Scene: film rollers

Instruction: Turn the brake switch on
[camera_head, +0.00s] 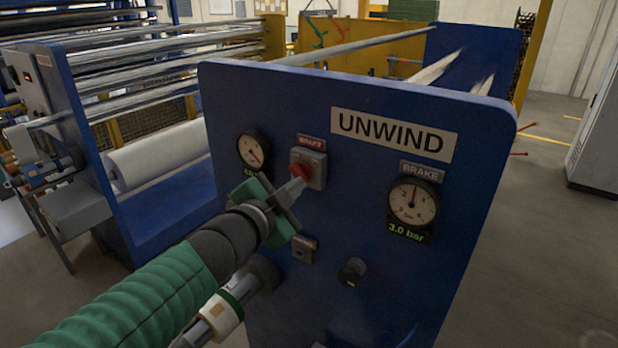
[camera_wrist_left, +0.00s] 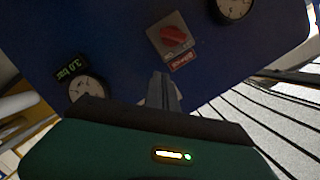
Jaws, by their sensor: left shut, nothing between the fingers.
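The brake switch (camera_head: 302,173) is a red rotary knob on a grey plate, set on the blue UNWIND panel (camera_head: 340,110) under a small red label. It also shows in the left wrist view (camera_wrist_left: 173,36), above the fingertips, with its label beside it. My left gripper (camera_head: 297,188) is shut and empty. Its tip is at the lower left of the knob in the head view and overlaps the plate's edge. In the left wrist view the closed fingers (camera_wrist_left: 162,90) point toward the switch, with blue panel visible between. I cannot tell if they touch it. My right gripper is not in view.
A BRAKE gauge (camera_head: 413,202) reading 3.0 bar is on the right of the panel. Another gauge (camera_head: 254,151) is left of the switch. A small grey switch (camera_head: 304,248) and a black knob (camera_head: 352,271) sit below. Metal rollers (camera_head: 150,60) stand behind at left.

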